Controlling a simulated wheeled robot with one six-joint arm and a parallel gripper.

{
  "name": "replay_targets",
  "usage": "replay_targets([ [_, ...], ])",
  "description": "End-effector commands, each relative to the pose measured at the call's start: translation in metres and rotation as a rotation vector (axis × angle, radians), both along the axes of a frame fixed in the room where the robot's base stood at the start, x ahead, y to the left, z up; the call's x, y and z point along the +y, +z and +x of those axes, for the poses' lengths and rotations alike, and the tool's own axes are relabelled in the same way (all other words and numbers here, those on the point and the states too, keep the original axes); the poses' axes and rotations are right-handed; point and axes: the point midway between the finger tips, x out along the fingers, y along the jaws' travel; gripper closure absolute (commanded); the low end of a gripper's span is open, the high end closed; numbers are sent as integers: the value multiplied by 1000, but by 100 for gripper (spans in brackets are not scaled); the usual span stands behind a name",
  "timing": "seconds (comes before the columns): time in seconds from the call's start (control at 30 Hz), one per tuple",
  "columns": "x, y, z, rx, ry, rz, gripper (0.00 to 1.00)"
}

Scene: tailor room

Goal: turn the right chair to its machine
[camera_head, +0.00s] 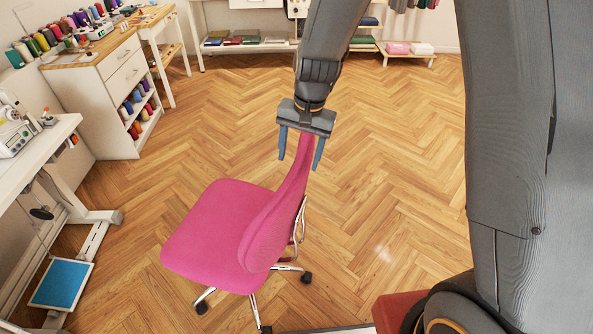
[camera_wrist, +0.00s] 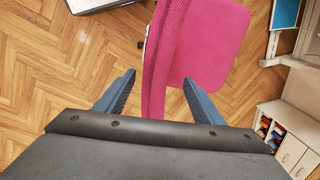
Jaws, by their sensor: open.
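A pink office chair (camera_head: 215,232) on a chrome wheeled base stands in the middle of the floor, its seat toward the left and its backrest (camera_head: 283,215) on the right. My gripper (camera_head: 301,160) is open, pointing down, with its blue fingers on either side of the backrest's top edge. In the wrist view, the backrest (camera_wrist: 163,60) passes between the open fingers (camera_wrist: 158,95), with a gap visible on both sides. A white table at the left edge bears a sewing machine (camera_head: 14,130); only part of it shows.
A blue pedal (camera_head: 61,284) lies under the white table (camera_head: 38,155). A white drawer cabinet (camera_head: 105,95) with thread spools stands at the upper left. Low shelves (camera_head: 245,44) line the back. Herringbone floor (camera_head: 390,150) is clear right of the chair.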

Motion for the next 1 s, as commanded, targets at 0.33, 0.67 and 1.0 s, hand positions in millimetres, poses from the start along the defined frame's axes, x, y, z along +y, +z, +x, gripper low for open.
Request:
replay_targets([
  [0.33, 5, -45, 0, 5, 2, -1, 38],
  [0.67, 8, -70, 2, 1, 2, -2, 38],
  [1.0, 8, -72, 3, 0, 2, -1, 45],
])
